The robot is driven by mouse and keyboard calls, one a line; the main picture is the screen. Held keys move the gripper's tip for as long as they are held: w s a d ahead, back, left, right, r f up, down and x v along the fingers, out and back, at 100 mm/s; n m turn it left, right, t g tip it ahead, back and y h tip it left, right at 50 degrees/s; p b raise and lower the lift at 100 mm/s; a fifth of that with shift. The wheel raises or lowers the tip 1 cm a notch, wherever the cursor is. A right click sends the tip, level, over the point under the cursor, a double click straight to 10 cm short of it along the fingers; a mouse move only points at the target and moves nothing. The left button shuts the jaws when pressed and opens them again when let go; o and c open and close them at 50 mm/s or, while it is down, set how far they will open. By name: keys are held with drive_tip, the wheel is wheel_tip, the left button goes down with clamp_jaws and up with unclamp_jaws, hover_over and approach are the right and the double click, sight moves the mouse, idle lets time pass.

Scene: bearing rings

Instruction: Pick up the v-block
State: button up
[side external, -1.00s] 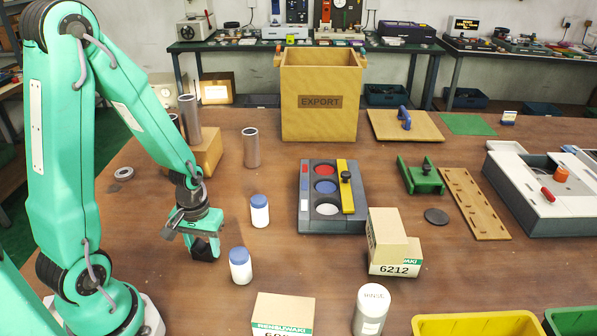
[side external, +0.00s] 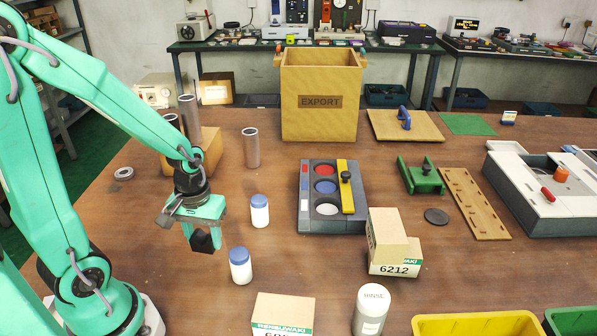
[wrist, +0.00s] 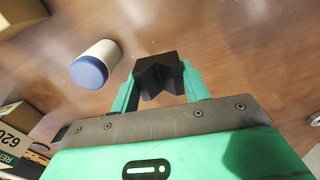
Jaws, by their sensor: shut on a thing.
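The v-block (side external: 202,241) is a small black block with a V-shaped notch. My gripper (side external: 207,230) is shut on it, left of the two white jars, and the block appears to hang above the brown table. In the wrist view, the v-block (wrist: 158,76) sits between the two green fingers of my gripper (wrist: 160,86), its notch facing the camera. Part of the block's sides is hidden by the fingers.
A blue-capped white jar (side external: 240,266) stands close right of the block, and another jar (side external: 259,211) stands behind it. A wooden block with metal tubes (side external: 190,118) is behind my gripper. Cartons (side external: 393,250) stand to the right.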

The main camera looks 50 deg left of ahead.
drive_tip(key=s+d+r, duration=0.1)
drive_tip(key=d+r, duration=0.4)
drive_tip(key=d, duration=0.3)
drive_tip(key=shift+s, duration=0.4)
drive_tip(key=shift+d, duration=0.1)
drive_tip(key=shift+w, duration=0.1)
